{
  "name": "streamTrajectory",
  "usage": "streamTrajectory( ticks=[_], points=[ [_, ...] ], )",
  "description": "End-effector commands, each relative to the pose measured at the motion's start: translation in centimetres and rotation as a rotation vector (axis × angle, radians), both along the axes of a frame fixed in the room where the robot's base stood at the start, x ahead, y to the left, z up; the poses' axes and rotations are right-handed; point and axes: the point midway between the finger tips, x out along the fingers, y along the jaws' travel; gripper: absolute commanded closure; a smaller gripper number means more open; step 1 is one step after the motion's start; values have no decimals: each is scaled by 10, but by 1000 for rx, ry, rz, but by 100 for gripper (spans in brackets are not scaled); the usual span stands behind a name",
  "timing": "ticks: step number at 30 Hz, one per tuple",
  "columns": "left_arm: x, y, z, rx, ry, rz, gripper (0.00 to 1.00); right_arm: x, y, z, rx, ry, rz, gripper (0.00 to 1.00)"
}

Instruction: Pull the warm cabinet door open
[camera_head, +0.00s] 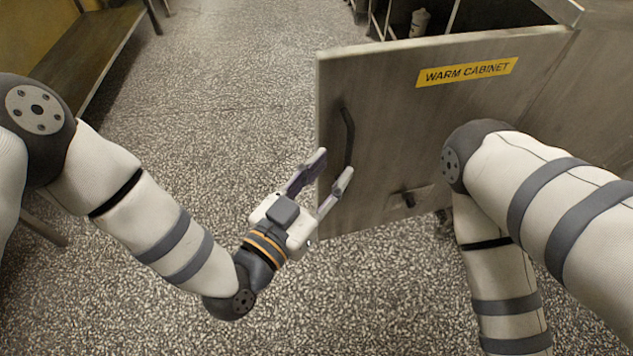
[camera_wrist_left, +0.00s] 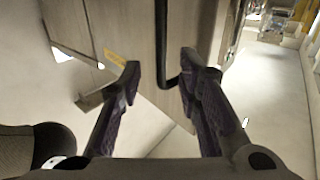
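The warm cabinet door (camera_head: 375,95) is a grey metal panel with a yellow "WARM CABINET" label (camera_head: 466,72). It stands swung out, its free edge at the left, with a dark opening behind its top edge at the right. Its black bar handle (camera_head: 348,137) is upright near the free edge. My left gripper (camera_head: 336,163) is open and empty, close to the handle's lower end. In the left wrist view the handle (camera_wrist_left: 161,45) shows between and beyond the spread fingertips (camera_wrist_left: 160,64); I cannot tell whether they touch. My right gripper is out of view.
A small latch plate (camera_head: 408,198) is low on the door. My right arm (camera_head: 500,240) is bent in front of the door's right part. A bench (camera_head: 85,45) stands at the upper left. Speckled floor (camera_head: 250,90) left of the door is clear.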

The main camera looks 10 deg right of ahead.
Motion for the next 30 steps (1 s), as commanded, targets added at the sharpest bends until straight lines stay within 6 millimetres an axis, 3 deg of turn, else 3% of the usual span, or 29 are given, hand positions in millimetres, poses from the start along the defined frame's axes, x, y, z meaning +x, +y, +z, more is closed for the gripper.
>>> streamTrajectory(
  ticks=[3,9,23,26,29,30],
  points=[
    [-20,20,-1,1,4,0,69,0,0,0,0,0,0,100],
    [-36,37,0,1,-1,1,69,0,0,0,0,0,0,100],
    [-39,39,-2,9,16,-1,69,1,0,2,0,-3,0,100],
    [-57,54,-28,96,184,-1,69,9,0,15,0,-29,-1,100],
    [-107,98,-74,259,532,35,69,27,0,39,0,-83,-4,100],
    [-134,123,-89,324,685,70,69,35,0,48,0,-109,-4,100]
  ],
)
